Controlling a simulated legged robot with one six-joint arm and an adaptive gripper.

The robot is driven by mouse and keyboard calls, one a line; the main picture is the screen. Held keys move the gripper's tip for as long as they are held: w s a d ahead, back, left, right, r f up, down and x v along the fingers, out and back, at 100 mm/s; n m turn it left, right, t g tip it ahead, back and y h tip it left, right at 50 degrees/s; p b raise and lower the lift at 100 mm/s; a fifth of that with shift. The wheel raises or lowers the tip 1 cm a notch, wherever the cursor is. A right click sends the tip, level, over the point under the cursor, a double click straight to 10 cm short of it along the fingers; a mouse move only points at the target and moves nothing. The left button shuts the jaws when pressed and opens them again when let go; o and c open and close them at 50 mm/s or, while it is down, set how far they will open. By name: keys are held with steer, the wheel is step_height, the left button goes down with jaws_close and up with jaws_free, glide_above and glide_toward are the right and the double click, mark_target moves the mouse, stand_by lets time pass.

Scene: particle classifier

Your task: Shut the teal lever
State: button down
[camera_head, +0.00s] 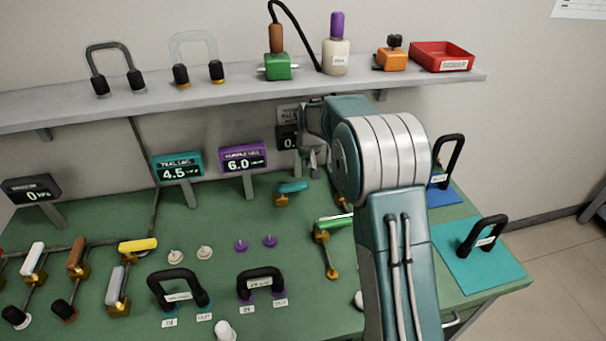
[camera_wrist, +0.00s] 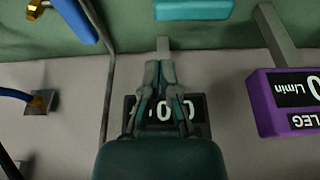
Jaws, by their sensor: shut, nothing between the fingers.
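The teal lever (camera_head: 293,187) sits on a gold valve body at the back of the green table, its handle lying sideways.
The purple display (camera_head: 243,158) and teal display (camera_head: 178,167) stand left of my gripper. A green-handled lever (camera_head: 335,222) is nearer on the table. A blue handle (camera_wrist: 70,18) is at the wrist view's upper left. A shelf (camera_head: 200,92) runs above; my arm hides the table's right part.

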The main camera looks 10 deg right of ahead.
mark_target(307, 185)
stand_by(0.3)
steer(key=x, duration=1)
stand_by(0.4)
steer(key=s+m, duration=0.1)
steer(key=m, duration=0.1)
steer(key=s+m+h, duration=0.1)
steer(key=s+m, duration=0.1)
steer(key=shift+d, duration=0.1)
steer(key=s+m, duration=0.1)
steer(key=m, duration=0.1)
steer(key=s+a+m+g+h, duration=0.1)
steer(key=s+m, duration=0.1)
steer(key=shift+m+h, duration=0.3)
steer(key=shift+m, duration=0.1)
steer(key=s+a+m, duration=0.1)
steer(key=m, duration=0.1)
steer(key=s+a+m+g, duration=0.1)
steer(key=m, duration=0.1)
steer(key=shift+s+m+h, duration=0.25)
steer(key=shift+m+h, duration=0.05)
steer(key=shift+h, duration=0.1)
steer(key=a+m, duration=0.1)
steer(key=s+a+m+g, duration=0.1)
steer(key=m, duration=0.1)
steer(key=shift+s+m, duration=0.15)
steer(key=shift+m, duration=0.15)
steer(key=shift+s+a+g, duration=0.15)
steer(key=shift+a+g, duration=0.15)
steer(key=shift+a, duration=0.25)
